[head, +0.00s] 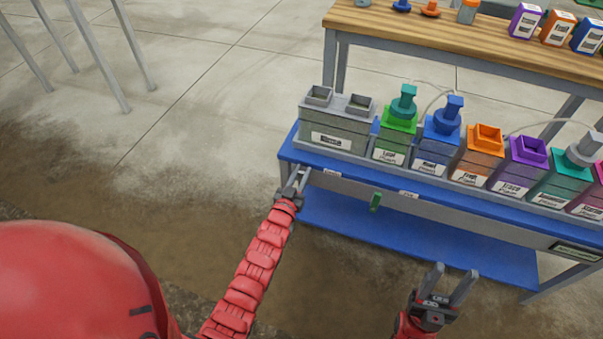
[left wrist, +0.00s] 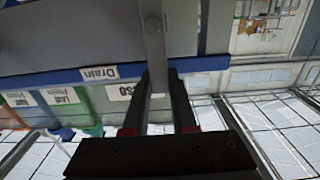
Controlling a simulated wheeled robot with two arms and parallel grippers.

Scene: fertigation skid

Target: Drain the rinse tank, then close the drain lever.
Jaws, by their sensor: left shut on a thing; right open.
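The grey tank (head: 336,125), with two square openings on top and a white label too small to read, stands at the left end of the blue-edged bench. I take it for the rinse tank; its liquid level cannot be told. My left gripper (head: 298,178) is at the bench's front left corner, below that tank. In the left wrist view, the gripper (left wrist: 158,100) is shut on a grey drain lever (left wrist: 155,45), which runs from a round pivot down between the fingers. A "Drain" label (left wrist: 100,73) is beside it. My right gripper (head: 449,285) is open and empty, in front of the bench.
Several coloured containers stand along the bench, including a green one (head: 392,140) and an orange one (head: 476,155). A blue lower shelf (head: 420,245) is clear. A wooden table (head: 450,40) stands behind.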

